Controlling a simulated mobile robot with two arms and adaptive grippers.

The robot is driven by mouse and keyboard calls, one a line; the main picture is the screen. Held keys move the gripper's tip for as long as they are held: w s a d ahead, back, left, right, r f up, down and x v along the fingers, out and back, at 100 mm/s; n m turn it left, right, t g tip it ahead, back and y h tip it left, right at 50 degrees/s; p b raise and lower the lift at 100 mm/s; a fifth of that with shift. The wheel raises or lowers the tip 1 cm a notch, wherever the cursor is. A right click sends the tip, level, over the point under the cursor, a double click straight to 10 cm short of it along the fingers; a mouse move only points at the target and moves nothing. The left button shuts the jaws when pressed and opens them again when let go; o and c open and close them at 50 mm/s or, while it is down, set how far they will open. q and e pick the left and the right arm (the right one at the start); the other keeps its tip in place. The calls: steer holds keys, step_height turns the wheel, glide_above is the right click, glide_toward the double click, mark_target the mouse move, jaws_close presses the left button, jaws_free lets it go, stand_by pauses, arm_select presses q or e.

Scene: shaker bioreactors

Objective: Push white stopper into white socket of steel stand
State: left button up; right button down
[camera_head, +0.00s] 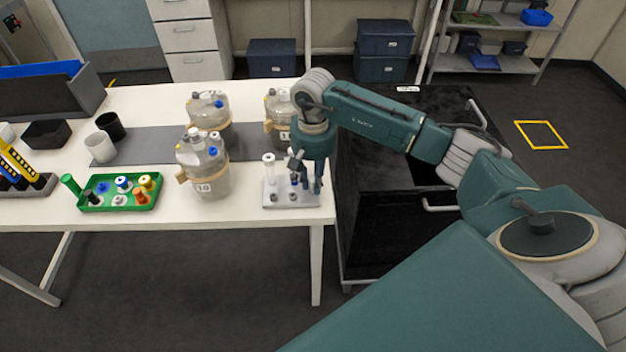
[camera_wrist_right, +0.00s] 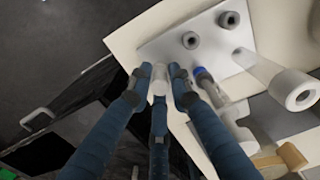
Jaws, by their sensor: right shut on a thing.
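The steel stand (camera_head: 283,204) sits at the front right corner of the white table. It also shows in the right wrist view (camera_wrist_right: 163,41). It bears a tall white post (camera_head: 268,167), a blue-topped piece (camera_wrist_right: 205,75) and two short grey sockets (camera_wrist_right: 190,40). I cannot tell which part is the white socket. My right gripper (camera_head: 312,188) points down at the stand's right side. Its fingers are shut on a small white piece, the white stopper (camera_wrist_right: 160,77). Whether the stopper touches the stand is hidden. My left gripper is not in view.
Bottles stand behind and left of the stand, the nearest labelled 10 (camera_head: 205,178). A green tray (camera_head: 95,205) with coloured stoppers lies further left. The table's right edge is close to the stand, with a black cabinet (camera_head: 385,150) beyond. The front strip of table is clear.

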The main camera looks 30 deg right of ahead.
mark_target(313, 179)
steer(key=shift+f+b, duration=0.35)
steer(key=shift+b, duration=0.1)
steer(key=c, duration=1.5)
jaws_free()
step_height(313, 179, up, 12)
steer(key=shift+r, duration=0.1)
